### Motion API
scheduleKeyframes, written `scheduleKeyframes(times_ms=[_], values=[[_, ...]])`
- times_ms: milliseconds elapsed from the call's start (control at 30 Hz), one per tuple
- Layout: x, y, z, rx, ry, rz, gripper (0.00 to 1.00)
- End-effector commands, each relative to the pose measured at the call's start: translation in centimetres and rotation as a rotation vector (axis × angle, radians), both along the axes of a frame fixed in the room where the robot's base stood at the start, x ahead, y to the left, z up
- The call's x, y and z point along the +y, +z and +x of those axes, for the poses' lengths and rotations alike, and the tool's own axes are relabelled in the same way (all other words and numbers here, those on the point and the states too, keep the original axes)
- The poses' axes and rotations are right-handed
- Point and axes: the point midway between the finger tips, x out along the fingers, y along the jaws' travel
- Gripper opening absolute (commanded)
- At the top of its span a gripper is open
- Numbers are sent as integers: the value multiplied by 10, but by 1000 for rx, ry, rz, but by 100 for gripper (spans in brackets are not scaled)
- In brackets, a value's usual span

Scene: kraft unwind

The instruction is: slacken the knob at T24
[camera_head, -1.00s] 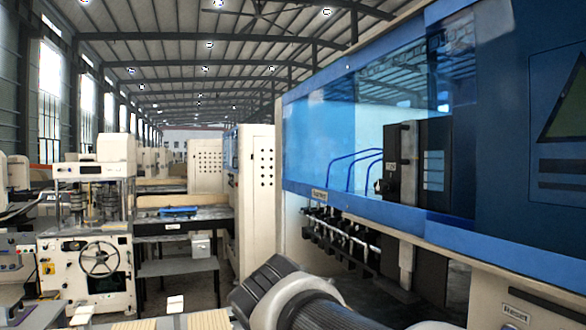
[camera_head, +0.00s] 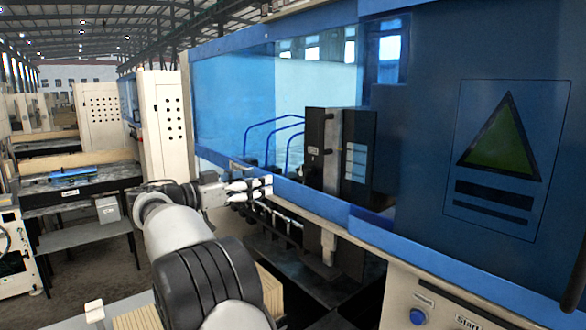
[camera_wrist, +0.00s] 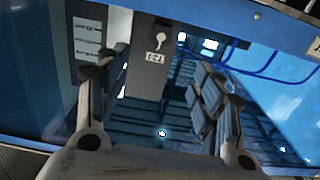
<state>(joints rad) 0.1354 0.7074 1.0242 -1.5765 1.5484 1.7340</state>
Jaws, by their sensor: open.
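A dark box (camera_head: 322,150) stands behind the blue window of the large machine. A small label (camera_head: 313,150) and a small knob-like part (camera_head: 328,117) show on its face. In the wrist view the same box (camera_wrist: 140,75) bears a label (camera_wrist: 155,58) that seems to start with T2; its last character is unclear. A pale knob (camera_wrist: 158,40) sits next to the label. My gripper (camera_head: 268,187) is left of the box and lower, apart from it. In the wrist view my gripper (camera_wrist: 165,95) is open and empty, its fingers spread wide below the knob.
A blue rail (camera_head: 300,194) runs along the window's lower edge, close by my gripper. Thin blue hoses (camera_head: 272,135) arch left of the box. A row of metal fittings (camera_head: 285,220) lies under the rail. A panel with a blue button (camera_head: 417,317) is at lower right.

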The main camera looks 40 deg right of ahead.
Motion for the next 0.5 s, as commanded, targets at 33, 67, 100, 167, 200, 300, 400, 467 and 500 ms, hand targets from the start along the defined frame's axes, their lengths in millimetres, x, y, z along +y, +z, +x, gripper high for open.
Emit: scheduleKeyframes(times_ms=[33, 67, 100, 167, 200, 300, 400, 467, 500], values=[[-13, 2, -2, 2, -3, 0, 61], [-20, 2, -3, 2, -4, 1, 61], [-28, 2, -4, 3, -4, 1, 61], [-42, 2, -6, 3, -4, 1, 61], [-50, 2, -6, 3, -3, 2, 61], [-72, 3, -9, 3, -3, 1, 61], [-93, 3, -11, 4, -3, 2, 61], [-104, 2, -12, 4, -2, 2, 61], [-111, 3, -13, 3, -2, 2, 61]])
